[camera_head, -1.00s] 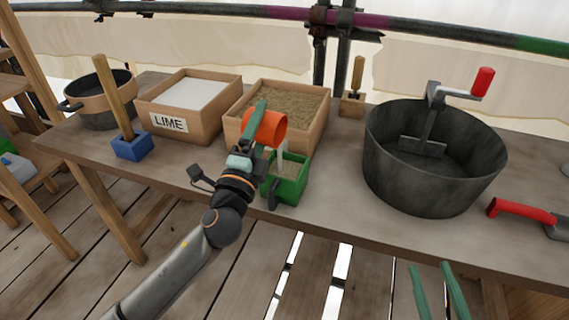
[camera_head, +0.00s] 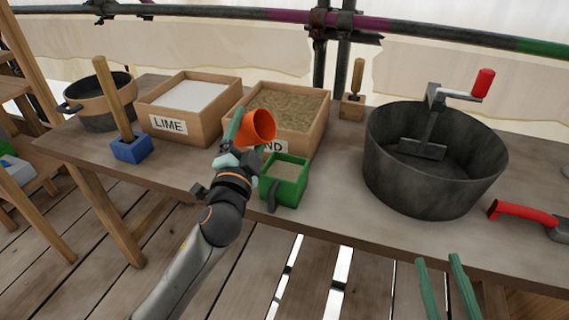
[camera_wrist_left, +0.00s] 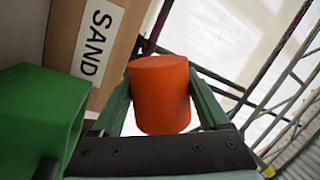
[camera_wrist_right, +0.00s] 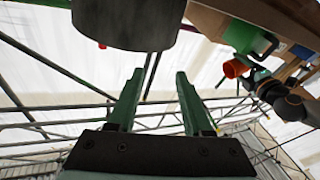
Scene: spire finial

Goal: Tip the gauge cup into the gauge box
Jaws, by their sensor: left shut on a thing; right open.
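The orange gauge cup (camera_head: 258,126) is held tilted in my left gripper (camera_head: 238,130), in front of the sand box. In the left wrist view the cup (camera_wrist_left: 160,92) sits between the two green fingers, which are shut on it. The green gauge box (camera_head: 286,180) stands on the bench just right of and below the cup, with pale material inside. It also shows at the left of the left wrist view (camera_wrist_left: 38,115). My right gripper (camera_head: 442,290) is open and empty below the bench's front edge; its fingers show apart in the right wrist view (camera_wrist_right: 155,100).
The sand box (camera_head: 300,108) and the lime box (camera_head: 190,105) stand behind. A large dark mixing tub (camera_head: 430,185) with a red-handled paddle is to the right, beside a red-handled tool (camera_head: 522,210). A blue block with a wooden handle (camera_head: 131,148) is at left.

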